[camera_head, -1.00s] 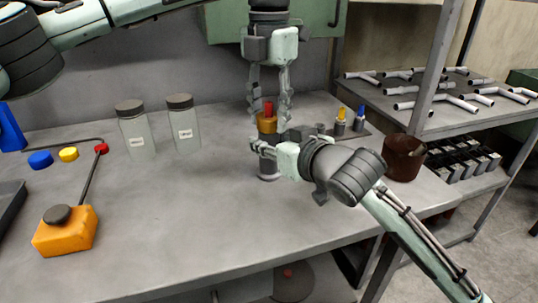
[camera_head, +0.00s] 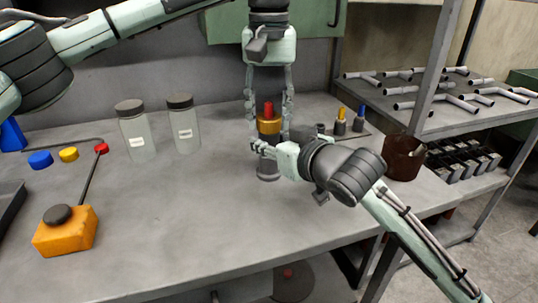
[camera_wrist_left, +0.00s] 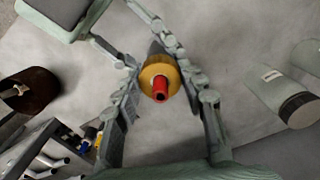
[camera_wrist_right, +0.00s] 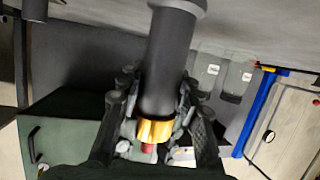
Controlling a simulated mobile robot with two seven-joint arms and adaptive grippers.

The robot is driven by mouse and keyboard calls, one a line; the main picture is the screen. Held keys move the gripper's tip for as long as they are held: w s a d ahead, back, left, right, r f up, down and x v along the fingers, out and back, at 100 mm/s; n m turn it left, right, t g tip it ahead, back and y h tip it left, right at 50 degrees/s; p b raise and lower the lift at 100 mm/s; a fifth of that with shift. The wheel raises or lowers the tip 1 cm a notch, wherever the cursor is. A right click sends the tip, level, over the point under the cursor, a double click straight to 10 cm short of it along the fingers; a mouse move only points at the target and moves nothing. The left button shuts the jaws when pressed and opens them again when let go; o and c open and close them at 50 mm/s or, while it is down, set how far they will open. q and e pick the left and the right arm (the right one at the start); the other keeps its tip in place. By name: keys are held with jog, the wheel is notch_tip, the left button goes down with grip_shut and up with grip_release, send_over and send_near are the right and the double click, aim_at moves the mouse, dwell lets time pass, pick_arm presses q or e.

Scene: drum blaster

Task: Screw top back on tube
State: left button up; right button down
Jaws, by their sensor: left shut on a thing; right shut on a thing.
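The tube (camera_head: 267,170) stands upright on the bench, a dark cylinder in the right wrist view (camera_wrist_right: 168,60). The gold top (camera_head: 269,125) with a red tip sits at its upper end; it also shows in the left wrist view (camera_wrist_left: 158,76) and the right wrist view (camera_wrist_right: 155,130). I cannot tell how far it is threaded. My left gripper (camera_head: 269,132) reaches down from above, its fingers shut on either side of the gold top. My right gripper (camera_head: 258,147) comes in from the right and is shut on the tube below the top, partly hiding it.
Two labelled jars (camera_head: 137,132) (camera_head: 184,125) stand to the left. An orange box with a lever (camera_head: 66,232) is at the front left. A brown bin (camera_head: 403,158) and small yellow-tipped (camera_head: 340,122) and blue-tipped pieces (camera_head: 358,120) are to the right. The front middle of the bench is clear.

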pick_arm(q)
jog(key=o, duration=1.3)
pick_arm(e)
jog(key=shift+f, duration=0.1)
pick_arm(q)
jog(key=shift+r, duration=2.25)
jog(key=shift+c, duration=0.6)
